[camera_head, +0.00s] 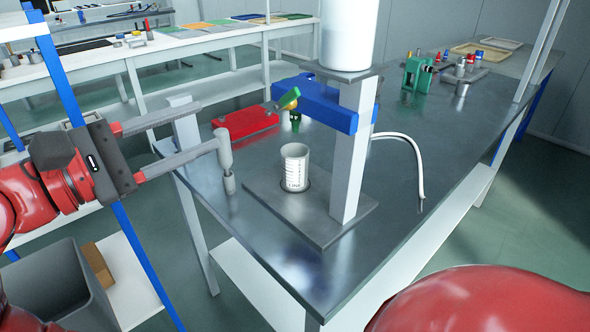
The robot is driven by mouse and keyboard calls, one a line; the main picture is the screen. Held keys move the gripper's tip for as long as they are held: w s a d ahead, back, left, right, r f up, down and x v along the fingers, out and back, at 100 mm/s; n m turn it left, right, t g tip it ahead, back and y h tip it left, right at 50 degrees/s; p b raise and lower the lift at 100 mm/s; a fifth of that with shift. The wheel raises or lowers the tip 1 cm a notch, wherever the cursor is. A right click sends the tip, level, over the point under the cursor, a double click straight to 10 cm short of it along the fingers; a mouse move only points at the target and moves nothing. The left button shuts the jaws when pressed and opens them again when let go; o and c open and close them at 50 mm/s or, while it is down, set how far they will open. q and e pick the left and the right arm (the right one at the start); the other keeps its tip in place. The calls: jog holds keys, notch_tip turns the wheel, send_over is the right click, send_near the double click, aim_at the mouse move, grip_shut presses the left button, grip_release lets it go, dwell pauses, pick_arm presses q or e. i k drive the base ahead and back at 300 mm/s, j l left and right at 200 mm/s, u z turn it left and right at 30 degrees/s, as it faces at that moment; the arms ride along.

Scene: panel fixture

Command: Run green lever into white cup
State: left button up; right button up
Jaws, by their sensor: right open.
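The green lever (289,99) sits on the tap at the left end of the blue block (322,104) of the dispenser. A green spout hangs just below it. The white cup (295,166) stands upright on the dispenser's grey base plate, below the spout, with dark markings on its side.
A grey upright cylinder (226,160) shows by the lower fingertip; contact is unclear. A red box (246,124) lies behind the cup. The dispenser's post (350,160) and white hose (414,165) stand right of it. A green device (416,74) is farther back on the metal table (400,235).

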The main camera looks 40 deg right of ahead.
aim_at(294, 93)
jog(key=j+z, duration=0.15)
jog(key=j, duration=0.25)
jog(key=k+j+z, duration=0.15)
jog(key=j, duration=0.2)
jog(key=j+z, duration=0.15)
jog(key=j, duration=0.2)
jog(key=k+j+z, duration=0.15)
jog(key=j, duration=0.2)
